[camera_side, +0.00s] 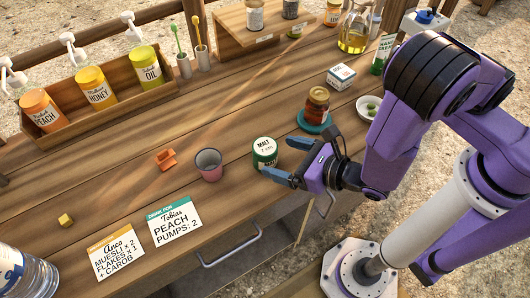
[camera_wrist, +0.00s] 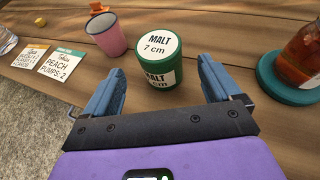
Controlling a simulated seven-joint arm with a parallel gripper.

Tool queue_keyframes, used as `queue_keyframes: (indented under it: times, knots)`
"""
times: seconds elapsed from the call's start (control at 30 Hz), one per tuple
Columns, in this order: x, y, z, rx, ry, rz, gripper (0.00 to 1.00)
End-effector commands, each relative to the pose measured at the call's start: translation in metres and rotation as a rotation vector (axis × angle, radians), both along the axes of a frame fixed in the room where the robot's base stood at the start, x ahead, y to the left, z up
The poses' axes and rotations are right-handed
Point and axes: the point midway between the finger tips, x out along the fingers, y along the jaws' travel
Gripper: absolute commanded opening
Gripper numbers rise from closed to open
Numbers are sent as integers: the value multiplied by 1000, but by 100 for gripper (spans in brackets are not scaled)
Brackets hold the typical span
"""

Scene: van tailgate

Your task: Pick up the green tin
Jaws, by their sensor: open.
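The green tin (camera_side: 264,153) stands upright on the wooden table, with a white lid label reading "MALT 7 cm". In the wrist view the green tin (camera_wrist: 159,63) sits just beyond and between my fingertips, with a second white label on its side. My gripper (camera_side: 297,162) is open, its blue fingers pointing at the tin from the right. In the wrist view my gripper (camera_wrist: 158,85) has one finger on each side, and nothing is held. I cannot tell whether a finger touches the tin.
A pink cup (camera_side: 208,164) stands left of the tin, with an orange clip-like piece (camera_side: 166,160) beyond. An amber jar (camera_side: 316,105) on a teal coaster (camera_side: 314,124) stands behind my gripper. Two order cards (camera_side: 175,221) lie at the front left. A pump-bottle box (camera_side: 107,101) stands at the back left.

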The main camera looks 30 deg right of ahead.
Motion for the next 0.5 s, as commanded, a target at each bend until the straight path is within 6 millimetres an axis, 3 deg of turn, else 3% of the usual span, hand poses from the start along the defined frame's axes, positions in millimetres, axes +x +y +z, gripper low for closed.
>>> queue_keyframes:
  times: [0.3,0.5]
  knots:
    - [17,7,-12,1,1,-4,91]
    - [43,17,-23,2,0,-7,91]
